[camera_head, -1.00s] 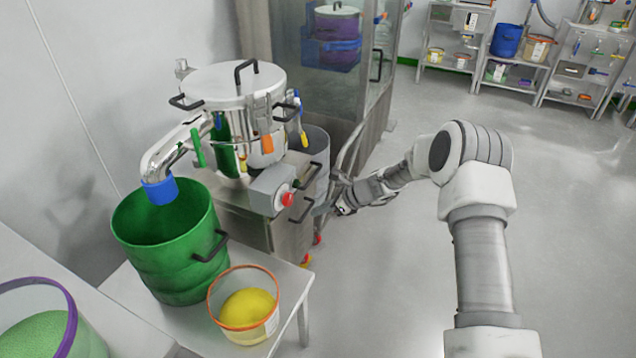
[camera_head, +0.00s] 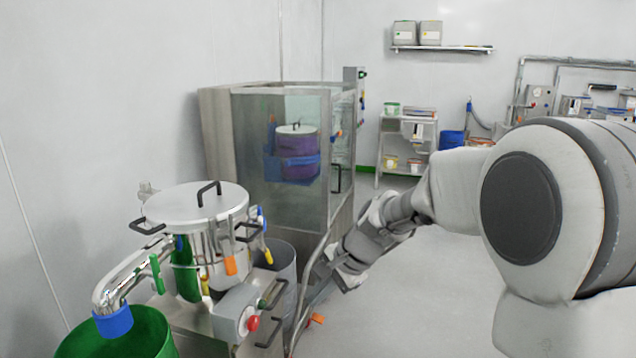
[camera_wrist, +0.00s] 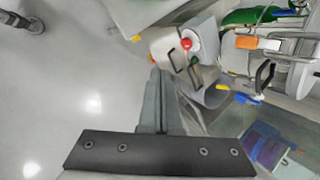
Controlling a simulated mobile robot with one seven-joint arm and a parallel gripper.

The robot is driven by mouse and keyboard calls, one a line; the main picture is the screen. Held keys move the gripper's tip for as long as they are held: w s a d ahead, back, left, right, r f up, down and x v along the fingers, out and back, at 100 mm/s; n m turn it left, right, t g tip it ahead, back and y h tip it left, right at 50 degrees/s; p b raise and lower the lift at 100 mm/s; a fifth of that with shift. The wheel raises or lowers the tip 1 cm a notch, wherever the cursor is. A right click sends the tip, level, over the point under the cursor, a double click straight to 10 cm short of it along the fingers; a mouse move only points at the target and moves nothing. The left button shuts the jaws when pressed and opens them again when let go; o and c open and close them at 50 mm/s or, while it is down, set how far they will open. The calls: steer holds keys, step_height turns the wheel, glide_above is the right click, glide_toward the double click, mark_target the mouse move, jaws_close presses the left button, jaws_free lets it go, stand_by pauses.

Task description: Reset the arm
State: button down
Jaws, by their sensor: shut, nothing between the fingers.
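My gripper (camera_head: 318,290) is at the end of my arm, in front of the granulator's right side in the head view. In the wrist view its fingers (camera_wrist: 156,78) are together with nothing between them. They point toward the steel granulator (camera_head: 205,245), which has a lidded bowl, coloured handles and a red button (camera_head: 253,323). The button also shows in the wrist view (camera_wrist: 187,44). I cannot tell the exact gap between my fingertips and the machine.
A grey bin (camera_head: 283,268) stands beside the granulator. A glass-fronted cabinet (camera_head: 340,160) is behind it. A green drum (camera_head: 120,338) sits under the blue-ended spout. Shelves (camera_head: 405,150) stand at the back. The floor to the right of the cabinet is open.

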steer(key=s+d+r+n+t+h, duration=0.1)
steer(key=s+d+r+n+h, duration=0.15)
steer(key=s+d, duration=0.45)
steer(key=s+d+r+n+t+h, duration=0.1)
steer(key=s+d+r+n, duration=0.2)
steer(key=s, duration=0.7)
steer(key=s+d+r+n+t+h, duration=0.1)
steer(key=s+d+r+n+h, duration=0.25)
steer(key=s, duration=0.55)
step_height(320, 180, up, 18)
steer(key=n+y+p, duration=0.1)
steer(key=p, duration=1.7)
steer(key=shift+w+d+y+p, duration=0.15)
steer(key=shift+d+y+p, duration=0.1)
steer(key=shift+y+p, duration=0.1)
